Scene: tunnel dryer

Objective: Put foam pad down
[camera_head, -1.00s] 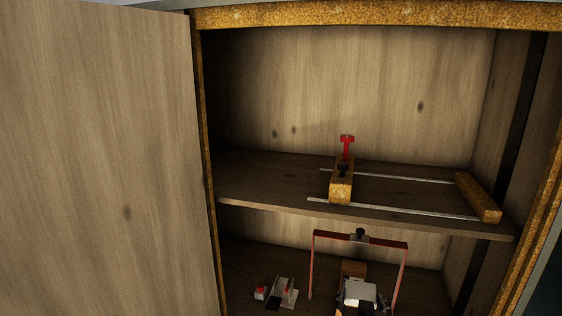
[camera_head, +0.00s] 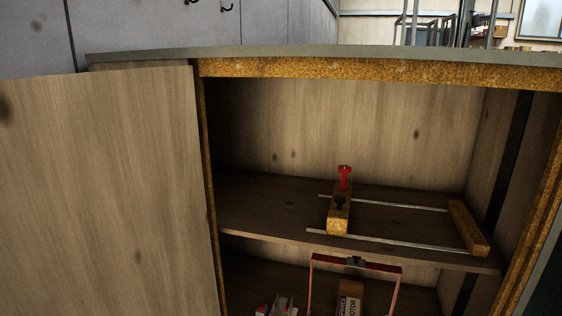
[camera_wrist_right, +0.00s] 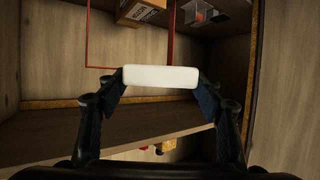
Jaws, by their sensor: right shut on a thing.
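The foam pad (camera_wrist_right: 160,77) is a white block with rounded edges, seen in the right wrist view. My right gripper (camera_wrist_right: 160,82) is shut on it, one dark finger at each end. The pad is held in front of the cupboard, and I see no surface under it. In the wrist view it overlaps the lower part of the red frame (camera_wrist_right: 88,35); I cannot tell how far apart they are. In the head view the red frame (camera_head: 355,262) rises in the lower compartment, where neither pad nor gripper shows. My left gripper is not in view.
A labelled box (camera_head: 349,298) and a small grey and red tool (camera_head: 281,306) are in the lower compartment. The shelf (camera_head: 270,203) above holds a clamp-like tool with a wooden block (camera_head: 339,215) and two rails. The door (camera_head: 110,190) stands at the left.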

